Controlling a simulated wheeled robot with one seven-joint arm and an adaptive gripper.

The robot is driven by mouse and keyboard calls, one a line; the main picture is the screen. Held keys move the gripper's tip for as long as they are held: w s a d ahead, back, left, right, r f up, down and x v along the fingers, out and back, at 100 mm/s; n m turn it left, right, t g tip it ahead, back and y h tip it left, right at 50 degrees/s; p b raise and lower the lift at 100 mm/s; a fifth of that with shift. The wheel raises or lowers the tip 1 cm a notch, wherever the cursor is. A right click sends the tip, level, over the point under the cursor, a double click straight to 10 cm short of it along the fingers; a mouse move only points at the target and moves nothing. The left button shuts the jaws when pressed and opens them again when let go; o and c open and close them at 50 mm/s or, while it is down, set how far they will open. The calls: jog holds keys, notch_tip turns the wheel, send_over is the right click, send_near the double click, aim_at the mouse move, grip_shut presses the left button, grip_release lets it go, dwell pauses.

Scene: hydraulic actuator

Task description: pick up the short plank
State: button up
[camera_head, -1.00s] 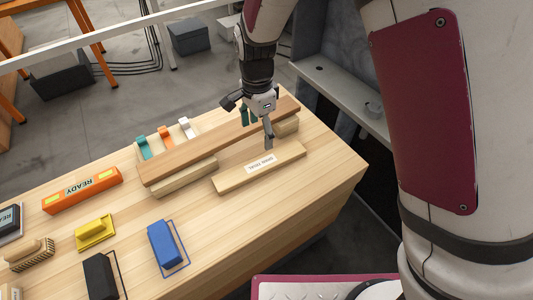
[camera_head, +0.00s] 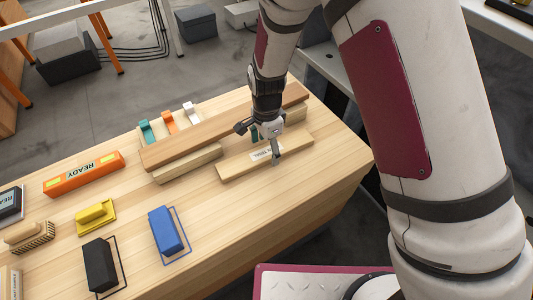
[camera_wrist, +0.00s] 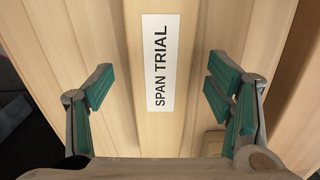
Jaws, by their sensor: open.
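The short plank (camera_head: 232,171) is pale wood with a white label and lies flat on the workbench in front of a longer raised plank. In the wrist view the short plank (camera_wrist: 187,120) runs up the middle, and its label reads "SPAN TRIAL". My gripper (camera_head: 265,146) is open above the plank and hides part of it and its label in the head view. In the wrist view my gripper (camera_wrist: 162,88) has its green-padded fingers on either side of the plank, with gaps between pads and plank. I cannot tell the exact height left.
The longer brown plank (camera_head: 200,137) rests on wooden blocks (camera_head: 188,164) just behind. The bench's right front (camera_head: 300,180) is clear.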

jog(key=shift+f, duration=0.5)
jog(key=c, duration=1.4)
jog(key=shift+r, duration=0.2)
